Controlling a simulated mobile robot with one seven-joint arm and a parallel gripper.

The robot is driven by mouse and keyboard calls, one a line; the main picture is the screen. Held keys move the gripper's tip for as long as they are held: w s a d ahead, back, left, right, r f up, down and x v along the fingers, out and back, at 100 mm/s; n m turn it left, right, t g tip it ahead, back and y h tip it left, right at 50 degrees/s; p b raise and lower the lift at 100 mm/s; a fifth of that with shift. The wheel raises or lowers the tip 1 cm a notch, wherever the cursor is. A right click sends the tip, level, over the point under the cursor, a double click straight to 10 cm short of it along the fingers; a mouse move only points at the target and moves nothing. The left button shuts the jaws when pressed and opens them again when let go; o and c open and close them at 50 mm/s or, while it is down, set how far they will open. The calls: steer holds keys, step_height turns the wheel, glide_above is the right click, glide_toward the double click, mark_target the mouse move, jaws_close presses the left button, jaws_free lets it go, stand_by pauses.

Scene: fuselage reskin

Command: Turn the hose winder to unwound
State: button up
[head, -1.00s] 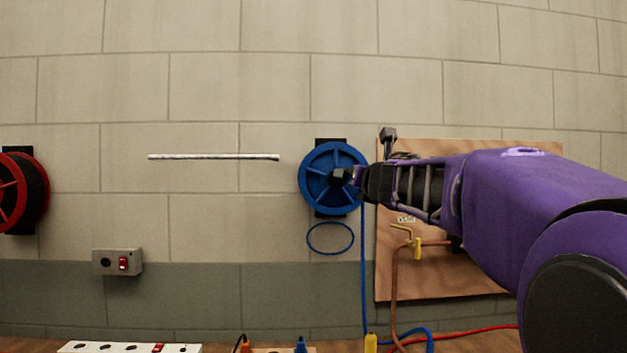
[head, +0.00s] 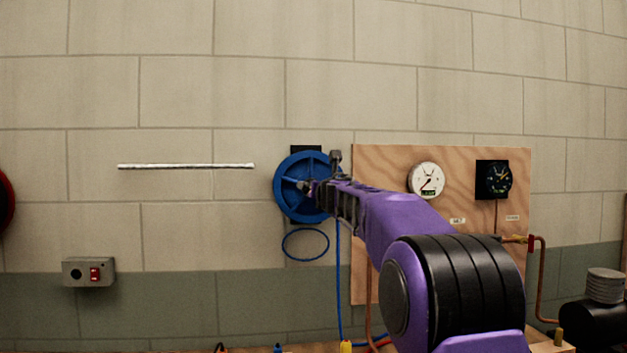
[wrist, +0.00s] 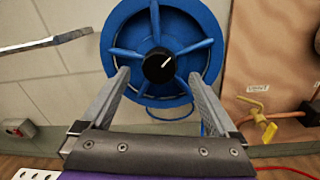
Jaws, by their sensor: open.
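The hose winder is a blue spoked reel (head: 287,200) on the wall; it also fills the upper middle of the wrist view (wrist: 133,63). At its hub is a round black knob (wrist: 159,66) with a white pointer line aimed up and to the right. My gripper (head: 305,187) is in front of the reel in the head view. In the wrist view its two fingers (wrist: 162,82) are apart, one on each side below the knob, with nothing between them. I cannot tell whether the fingertips touch the reel. A blue hose (head: 338,285) hangs down from it.
A wooden panel with gauges (head: 390,157) is right of the reel, partly behind my arm. A yellow valve handle (wrist: 262,115) shows there. A metal rod (head: 185,166) and a grey switch box (head: 88,272) are on the wall at left. A red reel (head: 5,199) is at the left edge.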

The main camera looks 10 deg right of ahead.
steer(key=shift+w+a+p, duration=0.15)
steer(key=shift+w+p, duration=0.8)
steer(key=shift+w, duration=0.9)
steer(key=c, duration=1.4)
